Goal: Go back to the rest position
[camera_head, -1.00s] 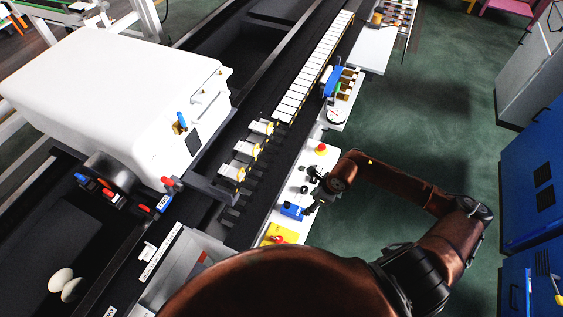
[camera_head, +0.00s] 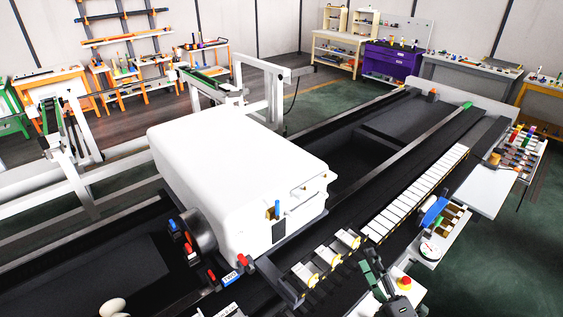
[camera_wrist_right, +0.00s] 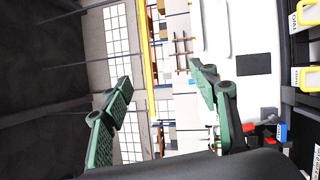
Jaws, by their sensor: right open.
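My right gripper (camera_head: 371,268) shows at the bottom right of the head view, its dark green fingers pointing up and away, in front of the black rack edge and left of a red button (camera_head: 404,282). In the right wrist view the two green fingers of the right gripper (camera_wrist_right: 162,80) are spread wide apart with nothing between them. Most of the right arm is out of the head view.
A large white rounded housing (camera_head: 225,180) stands on the black rack, with yellow-edged white blocks (camera_head: 325,262) at its front. A strip of white plates (camera_head: 415,196) runs to the back right. A white side shelf (camera_head: 485,188) and green floor lie on the right.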

